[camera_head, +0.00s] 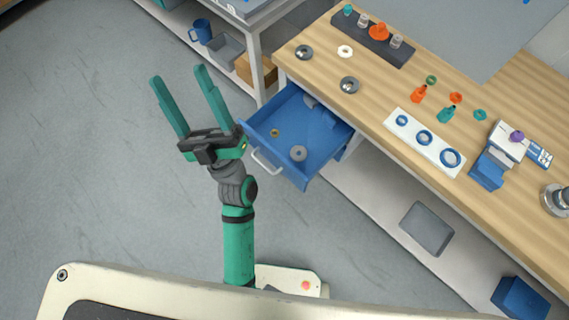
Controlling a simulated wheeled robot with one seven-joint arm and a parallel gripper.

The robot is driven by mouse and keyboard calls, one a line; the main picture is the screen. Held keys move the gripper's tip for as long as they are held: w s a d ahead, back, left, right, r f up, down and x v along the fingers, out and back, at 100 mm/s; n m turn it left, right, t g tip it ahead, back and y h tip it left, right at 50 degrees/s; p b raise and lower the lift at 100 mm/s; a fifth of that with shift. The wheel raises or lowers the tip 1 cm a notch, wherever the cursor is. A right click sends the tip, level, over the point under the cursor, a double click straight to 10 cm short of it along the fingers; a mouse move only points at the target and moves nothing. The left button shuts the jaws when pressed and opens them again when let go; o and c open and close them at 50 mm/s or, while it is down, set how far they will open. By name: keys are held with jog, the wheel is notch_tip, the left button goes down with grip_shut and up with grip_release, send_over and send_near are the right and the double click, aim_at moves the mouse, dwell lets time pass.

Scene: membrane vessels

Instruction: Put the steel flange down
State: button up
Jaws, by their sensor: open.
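My gripper (178,75) is open and empty, with its two green fingers spread wide. It is left of the open blue drawer, over the grey floor. I cannot tell for sure which of these is the steel flange. My gripper touches none of them.
The blue drawer (262,135) sticks out from the wooden bench (380,92). A white board with blue rings (403,121) and small orange and green parts stand on the bench. A shelf unit with a blue mug (201,31) stands behind my gripper. Floor at left is clear.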

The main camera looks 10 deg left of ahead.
jog(key=s+d+f+m+g+h, duration=0.1)
jog(key=s+d+f+m+h, duration=0.1)
jog(key=d+f+m+h, duration=0.55)
jog(key=s+d+f+m+h, duration=0.35)
jog(key=f+m+h, duration=0.35)
jog(key=f+h, duration=0.25)
jog(key=s+d+f+g, duration=0.7)
jog(key=s+d+f, duration=0.3)
jog(key=s+f, duration=0.2)
jog(key=shift+d+f+h, duration=0.2)
jog(key=shift+f+h, duration=0.1)
jog(key=shift+f, duration=0.2)
jog(key=shift+m, duration=0.25)
